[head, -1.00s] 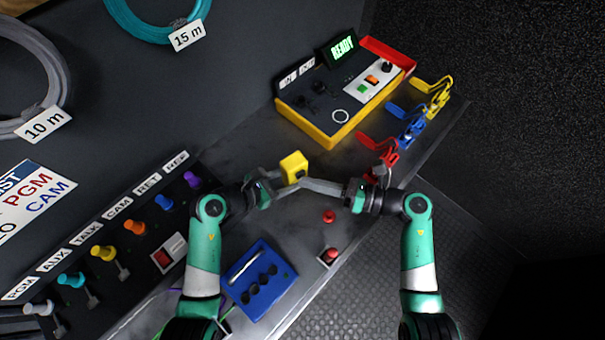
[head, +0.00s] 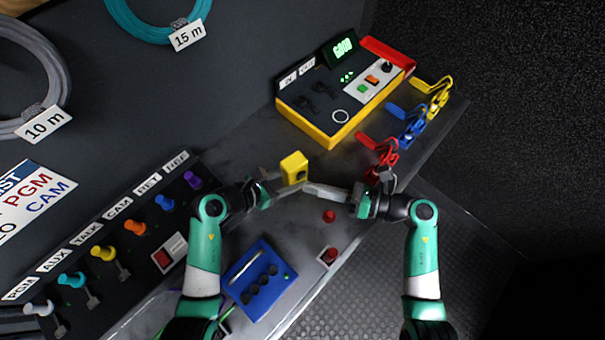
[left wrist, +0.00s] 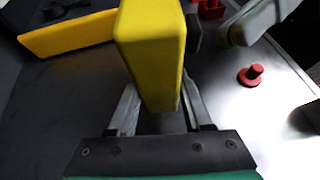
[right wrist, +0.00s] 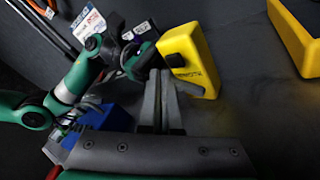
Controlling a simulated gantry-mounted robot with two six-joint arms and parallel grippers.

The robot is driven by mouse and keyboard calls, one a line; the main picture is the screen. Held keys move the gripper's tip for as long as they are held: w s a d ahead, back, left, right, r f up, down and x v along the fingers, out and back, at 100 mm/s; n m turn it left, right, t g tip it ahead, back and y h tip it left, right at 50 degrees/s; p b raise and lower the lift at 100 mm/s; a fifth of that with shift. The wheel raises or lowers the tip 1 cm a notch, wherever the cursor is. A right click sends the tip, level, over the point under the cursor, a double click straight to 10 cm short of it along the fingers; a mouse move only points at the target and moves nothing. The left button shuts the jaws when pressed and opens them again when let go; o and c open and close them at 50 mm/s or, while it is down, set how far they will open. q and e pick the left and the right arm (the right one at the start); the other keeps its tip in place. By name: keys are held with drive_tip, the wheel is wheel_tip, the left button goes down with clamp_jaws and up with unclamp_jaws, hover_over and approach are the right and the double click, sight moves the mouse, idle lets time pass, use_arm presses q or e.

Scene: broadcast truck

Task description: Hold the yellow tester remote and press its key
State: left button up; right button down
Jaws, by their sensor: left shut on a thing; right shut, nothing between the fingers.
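The yellow tester remote (head: 294,167) is held upright above the bench by my left gripper (head: 281,180), which is shut on it. In the left wrist view the remote (left wrist: 150,45) stands between the fingers. In the right wrist view the remote (right wrist: 192,58) shows a dark key (right wrist: 175,60) on its face. My right gripper (head: 309,189) is shut and empty. Its fingertips are close to the remote's key side, to the right in the head view, and appear apart from it. The tester box (head: 330,118) shows "GOOD" on its green display (head: 343,47).
Red, blue and yellow clamp-like connectors (head: 408,125) line the bench's right edge. A red knob (head: 329,216) and a red button (head: 330,254) sit near the front edge. A blue box (head: 259,280) and a row of coloured plugs (head: 120,240) lie to the left.

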drive_tip(key=shift+s+d, duration=0.7)
drive_tip(key=shift+s, duration=0.35)
drive_tip(key=shift+s+d, duration=0.7)
drive_tip(key=shift+s, duration=0.35)
use_arm(q)
drive_tip(key=o, duration=1.1)
drive_tip(key=shift+c, duration=0.2)
drive_tip(key=v, duration=1.2)
drive_tip(key=shift+s, duration=0.15)
